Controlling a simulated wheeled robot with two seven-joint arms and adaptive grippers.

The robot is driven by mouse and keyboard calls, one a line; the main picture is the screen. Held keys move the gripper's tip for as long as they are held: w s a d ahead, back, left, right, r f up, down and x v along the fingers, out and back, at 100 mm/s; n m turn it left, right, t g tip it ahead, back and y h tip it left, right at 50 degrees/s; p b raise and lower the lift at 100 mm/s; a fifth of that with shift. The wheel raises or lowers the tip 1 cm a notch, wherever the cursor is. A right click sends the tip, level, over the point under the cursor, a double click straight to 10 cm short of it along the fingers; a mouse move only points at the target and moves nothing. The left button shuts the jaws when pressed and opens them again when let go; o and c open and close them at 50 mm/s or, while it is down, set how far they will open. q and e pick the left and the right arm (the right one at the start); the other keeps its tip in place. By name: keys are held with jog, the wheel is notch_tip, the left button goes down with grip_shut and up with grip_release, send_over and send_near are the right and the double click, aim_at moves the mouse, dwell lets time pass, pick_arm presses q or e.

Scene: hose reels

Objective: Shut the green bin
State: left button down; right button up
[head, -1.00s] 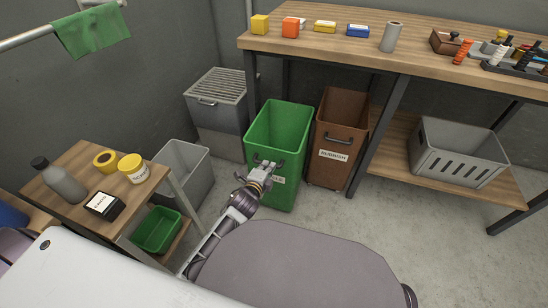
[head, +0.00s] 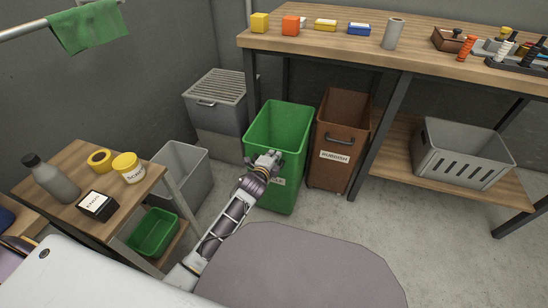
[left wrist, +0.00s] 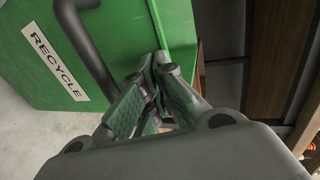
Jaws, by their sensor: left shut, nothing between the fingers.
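The green bin (head: 286,190) stands open-topped on the floor, beside the brown bin and in front of the workbench's left end. Its inside looks empty. In the left wrist view its front (left wrist: 90,50) fills the upper left, with a white RECYCLE label (left wrist: 54,62) and a dark handle (left wrist: 88,50). My left gripper (head: 275,155) is shut and empty at the upper front of the bin, covering part of the handle and label in the head view. Its fingertips (left wrist: 158,62) are at the bin's edge beside the handle; I cannot tell whether they touch.
The brown RUBBISH bin (head: 338,125) stands close on the right. A grey bin (head: 182,180) and a small wooden table (head: 75,205) are on the left. The workbench (head: 440,60) runs behind. Floor at the right front is clear.

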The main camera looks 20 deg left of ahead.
pick_arm(q)
jog(key=shift+w, duration=0.1)
pick_arm(e)
jog(key=shift+w+r, duration=0.15)
jog(key=shift+w, duration=0.05)
